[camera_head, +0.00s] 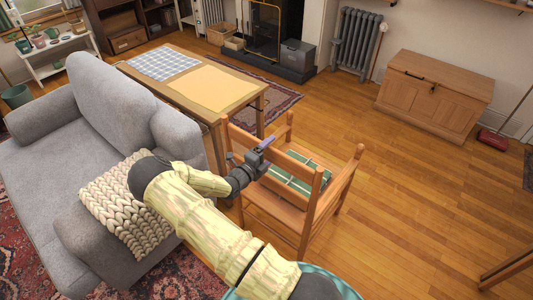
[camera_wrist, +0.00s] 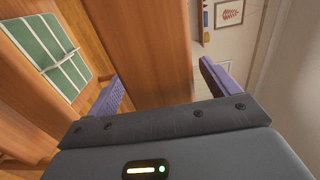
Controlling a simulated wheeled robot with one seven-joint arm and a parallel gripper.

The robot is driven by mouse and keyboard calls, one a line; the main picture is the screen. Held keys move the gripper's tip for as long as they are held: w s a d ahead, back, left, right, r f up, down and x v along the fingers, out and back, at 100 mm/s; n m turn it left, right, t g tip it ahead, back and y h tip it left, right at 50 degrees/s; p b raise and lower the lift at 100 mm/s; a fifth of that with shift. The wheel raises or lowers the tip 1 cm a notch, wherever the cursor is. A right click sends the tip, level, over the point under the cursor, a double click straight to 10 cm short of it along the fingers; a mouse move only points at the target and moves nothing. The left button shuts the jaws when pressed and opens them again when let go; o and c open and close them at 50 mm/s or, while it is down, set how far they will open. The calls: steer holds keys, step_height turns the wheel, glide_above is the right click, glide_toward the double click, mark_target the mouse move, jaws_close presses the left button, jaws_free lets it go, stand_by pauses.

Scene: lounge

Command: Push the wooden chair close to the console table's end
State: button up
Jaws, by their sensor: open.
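The wooden chair (camera_head: 318,200) stands upright near the middle of the head view, with a green striped seat piece partly seen behind its back. The console table (camera_head: 242,107) runs along the back of the sofa, and its near end is just left of and beyond the chair. My gripper (camera_head: 264,158) is at the chair's back. In the wrist view my open gripper (camera_wrist: 162,88) has its purple fingers on either side of a wooden part of the chair (camera_wrist: 153,45). I cannot tell whether they touch it.
A grey sofa (camera_head: 105,100) with a knitted throw (camera_head: 112,205) stands left of my arm. A wooden chest (camera_head: 435,88) and a radiator (camera_head: 355,42) are along the far wall. A dark rug (camera_head: 284,98) lies beyond the table. Floor right of the chair is clear.

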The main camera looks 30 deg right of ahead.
jaws_close()
stand_by(0.4)
steer(key=shift+r, duration=0.15)
